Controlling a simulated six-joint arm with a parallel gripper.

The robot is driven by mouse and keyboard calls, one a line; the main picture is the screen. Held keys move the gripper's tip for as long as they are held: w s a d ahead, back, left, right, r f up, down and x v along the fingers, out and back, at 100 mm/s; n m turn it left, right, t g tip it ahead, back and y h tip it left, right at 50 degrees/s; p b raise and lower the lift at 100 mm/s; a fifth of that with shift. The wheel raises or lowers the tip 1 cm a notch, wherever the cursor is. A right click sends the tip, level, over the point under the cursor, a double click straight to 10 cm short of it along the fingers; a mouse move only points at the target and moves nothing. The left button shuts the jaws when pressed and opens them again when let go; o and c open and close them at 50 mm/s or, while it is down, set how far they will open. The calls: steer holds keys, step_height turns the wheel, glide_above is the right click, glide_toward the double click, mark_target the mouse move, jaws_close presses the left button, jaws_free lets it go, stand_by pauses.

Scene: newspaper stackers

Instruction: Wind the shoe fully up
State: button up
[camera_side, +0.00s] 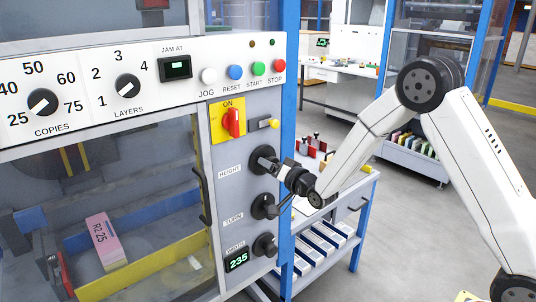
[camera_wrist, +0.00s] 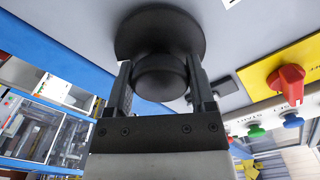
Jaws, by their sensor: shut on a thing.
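The black HEIGHT knob (camera_side: 262,157) sits on the grey side panel of the machine, beside its HEIGHT label (camera_side: 230,171). My gripper (camera_side: 280,168) reaches it from the right and is shut on it. In the wrist view the two fingers of my gripper (camera_wrist: 160,72) stand on either side of the knob's round black grip (camera_wrist: 160,78), in front of a wide black disc (camera_wrist: 160,32). I cannot tell which part inside the machine is the shoe. The window shows a pink stack marked R2 25 (camera_side: 104,241) beside a yellow rail (camera_side: 150,268).
Below are the TURN knob (camera_side: 262,206), close under my gripper, and the WIDTH knob (camera_side: 264,246) with a display reading 235 (camera_side: 237,259). A blue-framed cart (camera_side: 362,225) stands behind my arm.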

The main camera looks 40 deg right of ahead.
steer(key=n, duration=0.6)
steer(key=shift+n, duration=0.3)
steer(key=n, duration=0.6)
steer(key=shift+d, duration=0.1)
steer(key=o, duration=1.2)
steer(key=shift+s, duration=0.1)
steer(key=shift+s, duration=3.8)
